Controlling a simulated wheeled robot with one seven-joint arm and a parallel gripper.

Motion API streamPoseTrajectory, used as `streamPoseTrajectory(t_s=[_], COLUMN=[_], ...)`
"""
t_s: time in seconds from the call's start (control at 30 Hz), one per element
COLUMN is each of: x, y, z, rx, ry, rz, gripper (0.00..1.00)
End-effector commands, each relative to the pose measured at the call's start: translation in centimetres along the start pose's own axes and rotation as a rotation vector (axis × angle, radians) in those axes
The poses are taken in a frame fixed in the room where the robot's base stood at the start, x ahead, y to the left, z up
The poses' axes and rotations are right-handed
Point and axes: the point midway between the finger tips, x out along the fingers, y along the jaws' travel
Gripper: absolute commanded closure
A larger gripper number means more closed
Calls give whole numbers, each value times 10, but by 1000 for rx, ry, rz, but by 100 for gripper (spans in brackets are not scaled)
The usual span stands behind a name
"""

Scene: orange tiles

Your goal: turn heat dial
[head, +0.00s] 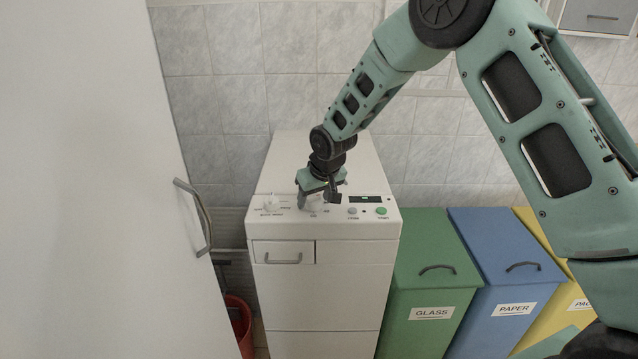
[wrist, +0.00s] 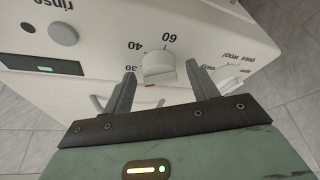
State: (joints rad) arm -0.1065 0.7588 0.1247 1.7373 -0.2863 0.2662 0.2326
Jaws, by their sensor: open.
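The heat dial (wrist: 158,66) is a white round knob on the washing machine's panel, with "40" and "60" printed around it and a small red mark below it. In the head view my gripper (head: 317,198) is over the panel and largely hides this dial. In the wrist view my gripper (wrist: 163,88) is open, with one finger on each side of the dial. The fingers look apart from the knob; their exact distance from the panel is hard to judge.
The washing machine (head: 330,270) has a second knob (head: 270,201) at left, a drawer (head: 284,252), a display (head: 365,199), a grey button (head: 352,211) and a green button (head: 382,211). A white door (head: 90,180) stands left. Green (head: 430,270) and blue (head: 508,265) bins stand right.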

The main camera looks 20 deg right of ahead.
Motion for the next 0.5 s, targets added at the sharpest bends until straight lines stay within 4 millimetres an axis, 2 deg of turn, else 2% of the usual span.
streamPoseTrajectory(t_s=[0.17, 0.5], x=[-26, -106], y=[1, 1], z=[-1, -1], rx=[2, 1], ry=[5, 6], rz=[1, 1], gripper=[42, 42])
